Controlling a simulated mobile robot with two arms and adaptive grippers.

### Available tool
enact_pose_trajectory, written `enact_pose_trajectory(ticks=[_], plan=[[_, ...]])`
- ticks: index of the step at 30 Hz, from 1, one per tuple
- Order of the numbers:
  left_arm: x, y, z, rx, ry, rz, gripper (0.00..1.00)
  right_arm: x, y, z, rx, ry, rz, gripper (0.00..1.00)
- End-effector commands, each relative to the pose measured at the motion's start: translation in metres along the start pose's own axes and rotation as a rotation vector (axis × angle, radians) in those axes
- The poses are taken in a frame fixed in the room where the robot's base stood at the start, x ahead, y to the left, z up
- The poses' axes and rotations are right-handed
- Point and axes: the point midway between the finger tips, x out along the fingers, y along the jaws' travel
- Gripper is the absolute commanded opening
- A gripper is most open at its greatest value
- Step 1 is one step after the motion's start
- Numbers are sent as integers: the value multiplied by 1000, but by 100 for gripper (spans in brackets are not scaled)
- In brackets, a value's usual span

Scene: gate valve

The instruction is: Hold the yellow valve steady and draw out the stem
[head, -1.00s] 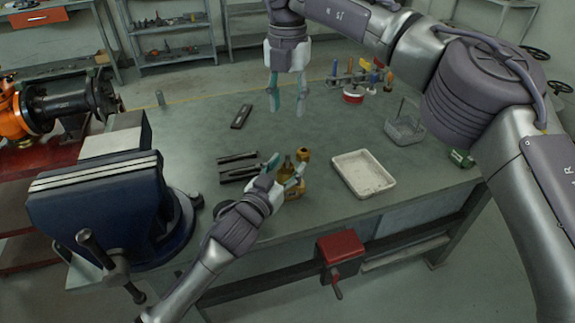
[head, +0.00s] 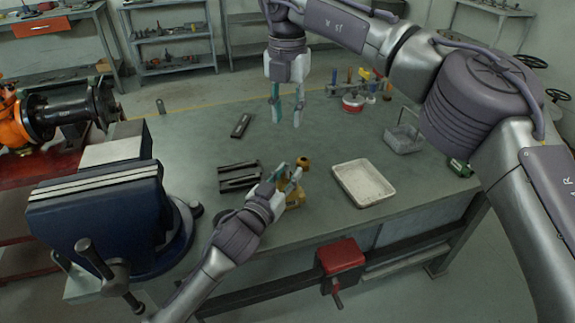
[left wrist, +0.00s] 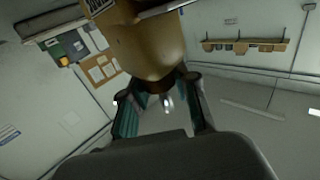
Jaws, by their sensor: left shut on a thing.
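The yellow valve (head: 303,162) stands on the workbench, mostly behind my left gripper (head: 289,172) in the head view. My left gripper comes from the front left and is shut on the valve, with its fingers on either side. In the left wrist view, the yellow valve body (left wrist: 150,50) fills the upper middle, beyond the two teal-padded fingers (left wrist: 160,90). I cannot make out the stem clearly. My right gripper (head: 287,108) is open and empty, pointing down above the bench behind the valve, apart from it.
A white tray (head: 391,185) is right of the valve. A dark slotted block (head: 238,183) lies left, and a small dark piece (head: 241,125) farther back. A blue vise (head: 100,210) stands at the left. A wire basket (head: 404,142) and a tool rack (head: 362,85) are at the back right.

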Motion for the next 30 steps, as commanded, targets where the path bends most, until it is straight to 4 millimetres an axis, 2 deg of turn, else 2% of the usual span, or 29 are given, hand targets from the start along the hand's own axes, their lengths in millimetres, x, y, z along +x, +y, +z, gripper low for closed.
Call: enact_pose_trajectory(ticks=[5,12,18,26,30], plan=[[0,0,0,0,-1,0,0,14,0,0,194,3,-3,32],[0,0,0,0,-1,0,0,38,0,0,611,3,-2,32],[0,0,0,0,-1,0,0,50,0,0,848,2,-2,32],[0,0,0,0,-1,0,0,60,0,0,923,0,0,32],[0,0,0,0,-1,0,0,73,-1,0,922,1,-2,32]])
